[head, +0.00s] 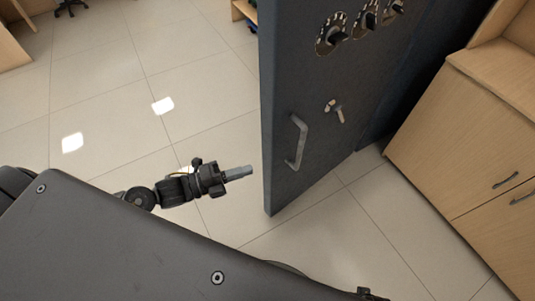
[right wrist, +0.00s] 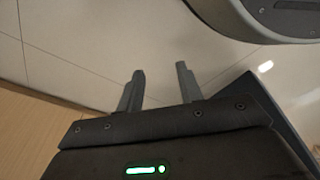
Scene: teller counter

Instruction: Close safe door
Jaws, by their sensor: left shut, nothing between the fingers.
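The dark grey safe door (head: 290,110) stands upright in the centre of the head view, with its free edge toward the left and bare floor beside it. It carries a vertical grey handle (head: 298,142), a small light lever (head: 335,110) and a row of round dials (head: 333,33) near the top. My left gripper (head: 250,171) is shut and empty, just left of the door's edge and lower than the handle, with a small apparent gap. My right gripper (right wrist: 160,70) shows in the right wrist view with its fingers apart and nothing between them.
A wooden cabinet (head: 465,140) with metal handles stands to the right of the door. Pale tiled floor (head: 100,100) is clear to the left. Wooden furniture edges (head: 14,45) show at the far upper left.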

